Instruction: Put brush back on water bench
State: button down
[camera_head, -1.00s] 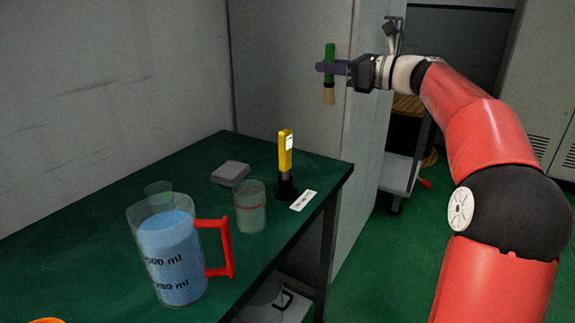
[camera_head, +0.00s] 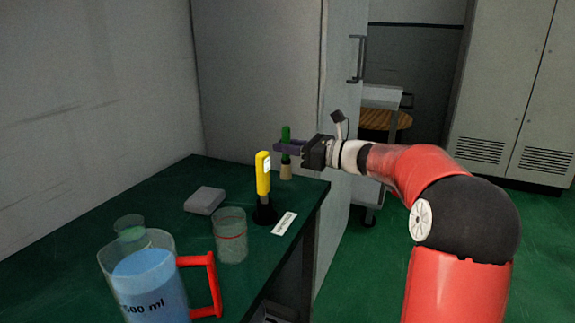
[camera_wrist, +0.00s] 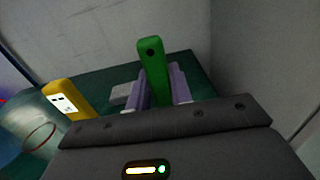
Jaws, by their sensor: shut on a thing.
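My gripper (camera_head: 288,149) is shut on a brush (camera_head: 286,171), which has a green handle and pale bristles and hangs upright with the bristles down. In the head view the brush is at the far right corner of the green bench (camera_head: 130,190), behind the yellow meter. I cannot tell whether the bristles touch the bench top. In the wrist view the green handle (camera_wrist: 154,70) stands between the two purple fingers; its lower part is hidden.
A yellow meter (camera_head: 263,175) stands in a dark base close to the brush. A glass beaker (camera_head: 230,240), a jug of blue water (camera_head: 150,285) with a red handle, a small glass (camera_head: 131,232), a grey block (camera_head: 204,201) and a white strip (camera_head: 284,223) are on the bench. A grey cabinet (camera_head: 265,80) stands behind.

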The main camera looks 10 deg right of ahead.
aim_at(288, 160)
jog(key=shift+f, duration=2.25)
jog(key=c, duration=1.3)
grip_release()
jog(key=shift+f, duration=0.1)
jog(key=shift+o, duration=0.2)
jog(key=b+v, duration=0.1)
jog(key=v, duration=1.1)
